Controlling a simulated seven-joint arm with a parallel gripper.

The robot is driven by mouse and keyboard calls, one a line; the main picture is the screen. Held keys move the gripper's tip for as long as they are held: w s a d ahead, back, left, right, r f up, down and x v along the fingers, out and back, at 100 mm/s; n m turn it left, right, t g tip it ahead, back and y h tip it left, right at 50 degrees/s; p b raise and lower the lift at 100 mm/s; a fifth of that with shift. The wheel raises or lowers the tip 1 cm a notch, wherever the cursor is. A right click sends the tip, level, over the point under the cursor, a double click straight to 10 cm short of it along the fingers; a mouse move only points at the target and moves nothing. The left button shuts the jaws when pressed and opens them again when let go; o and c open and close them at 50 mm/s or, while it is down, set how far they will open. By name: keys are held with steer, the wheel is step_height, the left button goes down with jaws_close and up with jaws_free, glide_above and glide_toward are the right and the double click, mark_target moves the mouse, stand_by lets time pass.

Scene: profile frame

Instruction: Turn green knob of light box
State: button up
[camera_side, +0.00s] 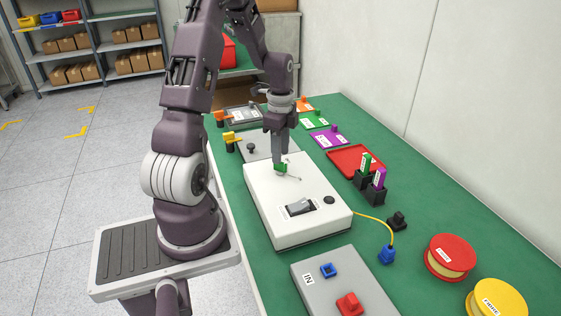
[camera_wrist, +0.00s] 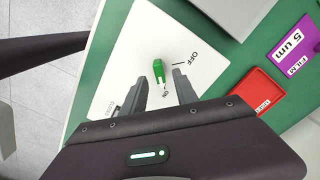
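The light box (camera_side: 268,196) is a white box on the green table, with a dark rocker switch (camera_side: 299,207) and a round black button on its top. The green knob (camera_side: 281,168) stands on the top near its far end. In the side view my gripper (camera_side: 279,158) partly hides the knob.
A grey box (camera_side: 343,287) with blue and red parts stands at the near end. A red tray (camera_side: 356,160), a black holder (camera_side: 371,188) with green and purple items, and red and yellow spools (camera_side: 450,257) lie to the right. A yellow cable (camera_side: 375,218) runs beside the box.

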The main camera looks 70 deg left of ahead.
mark_target(280, 167)
step_height(280, 167, down, 4)
jaws_close()
